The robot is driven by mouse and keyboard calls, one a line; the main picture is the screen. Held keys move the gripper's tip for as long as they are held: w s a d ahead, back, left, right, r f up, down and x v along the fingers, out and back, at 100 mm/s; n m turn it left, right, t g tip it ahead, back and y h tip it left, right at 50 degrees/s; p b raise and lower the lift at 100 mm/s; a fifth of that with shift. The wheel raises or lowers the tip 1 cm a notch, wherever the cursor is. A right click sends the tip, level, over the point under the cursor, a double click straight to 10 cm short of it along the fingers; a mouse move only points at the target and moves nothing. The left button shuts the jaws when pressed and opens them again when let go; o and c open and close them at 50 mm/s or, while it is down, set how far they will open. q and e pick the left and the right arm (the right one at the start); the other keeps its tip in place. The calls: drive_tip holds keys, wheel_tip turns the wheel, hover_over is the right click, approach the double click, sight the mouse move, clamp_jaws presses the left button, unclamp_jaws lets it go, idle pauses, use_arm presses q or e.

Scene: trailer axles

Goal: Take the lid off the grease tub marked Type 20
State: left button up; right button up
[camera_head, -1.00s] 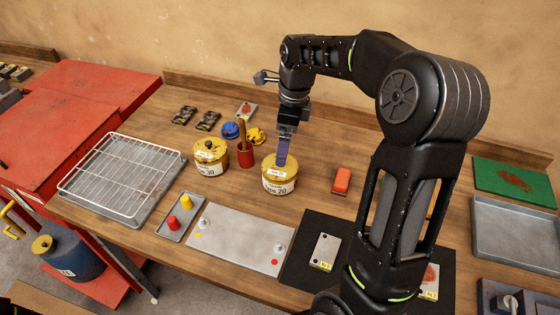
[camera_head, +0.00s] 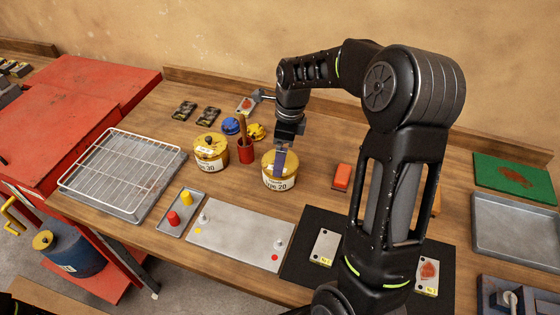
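The grease tub marked Type 20 (camera_head: 280,183) is yellow with a white label and stands upright near the middle of the wooden bench. Its yellow lid (camera_head: 269,163) is on it. My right gripper (camera_head: 279,167) points down over this lid, its bluish fingers at the lid's middle. The fingers hide the lid's knob, and I cannot tell whether they are open or shut on it. A second yellow tub (camera_head: 209,160), with a dark-knobbed lid, stands to the left; its label seems to read Type 30. My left gripper is not in view.
A red cup (camera_head: 245,153) with a wooden-handled tool stands between the tubs, with blue (camera_head: 230,126) and yellow (camera_head: 256,131) items behind. A grey plate (camera_head: 240,236) lies in front. An orange-red block (camera_head: 342,176) is to the right, a wire rack (camera_head: 122,172) to the left.

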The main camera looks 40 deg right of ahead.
drive_tip(key=shift+w+a+f, duration=0.1)
drive_tip(key=shift+f, duration=0.7)
drive_tip(key=c, duration=1.1)
